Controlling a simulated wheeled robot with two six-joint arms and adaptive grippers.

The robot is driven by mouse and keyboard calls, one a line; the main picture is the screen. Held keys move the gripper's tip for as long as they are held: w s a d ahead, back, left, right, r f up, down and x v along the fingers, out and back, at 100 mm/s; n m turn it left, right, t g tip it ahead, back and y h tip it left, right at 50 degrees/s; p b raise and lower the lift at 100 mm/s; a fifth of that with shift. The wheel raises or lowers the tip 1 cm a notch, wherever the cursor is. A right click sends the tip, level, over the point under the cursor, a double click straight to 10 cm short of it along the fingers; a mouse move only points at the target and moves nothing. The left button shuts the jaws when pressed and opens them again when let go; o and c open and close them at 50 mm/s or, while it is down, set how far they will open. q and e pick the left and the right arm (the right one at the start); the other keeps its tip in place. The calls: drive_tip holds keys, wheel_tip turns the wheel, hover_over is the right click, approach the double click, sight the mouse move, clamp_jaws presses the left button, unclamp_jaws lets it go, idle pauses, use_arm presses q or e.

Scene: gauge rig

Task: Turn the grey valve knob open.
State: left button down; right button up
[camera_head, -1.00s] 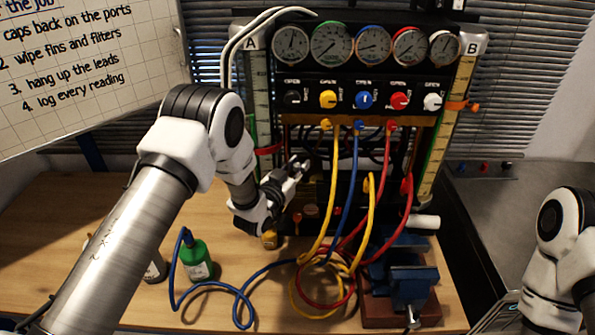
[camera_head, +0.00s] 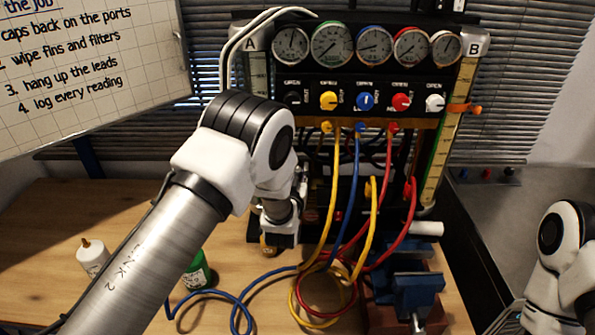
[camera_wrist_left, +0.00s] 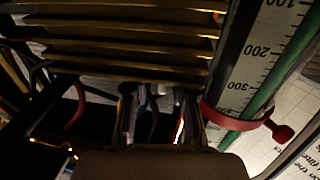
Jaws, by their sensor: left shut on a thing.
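A row of knobs sits under the gauges: dark (camera_head: 292,98), yellow (camera_head: 328,101), blue (camera_head: 365,101), red (camera_head: 401,103) and pale grey-white (camera_head: 434,103). I cannot tell for sure which knob, if any of these, is the grey valve knob. My left gripper (camera_head: 300,178) is low at the rig's left side, below the panel and partly hidden by my arm. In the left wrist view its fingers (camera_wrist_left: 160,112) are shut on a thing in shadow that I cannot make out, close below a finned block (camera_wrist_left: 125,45). My right gripper is not in view.
Yellow (camera_head: 334,190), blue (camera_head: 351,185) and red (camera_head: 411,205) hoses hang in front of the rig. A blue vice (camera_head: 415,290) stands at right. A red clamp (camera_wrist_left: 235,117) shows beside the scale.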

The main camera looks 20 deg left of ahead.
use_arm(q)
drive_tip(key=c, duration=0.9)
unclamp_jaws()
drive_tip(key=s, duration=0.4)
drive_tip(key=s+d, duration=0.1)
drive_tip(key=s, duration=0.6)
drive_tip(key=shift+s+d, duration=0.35)
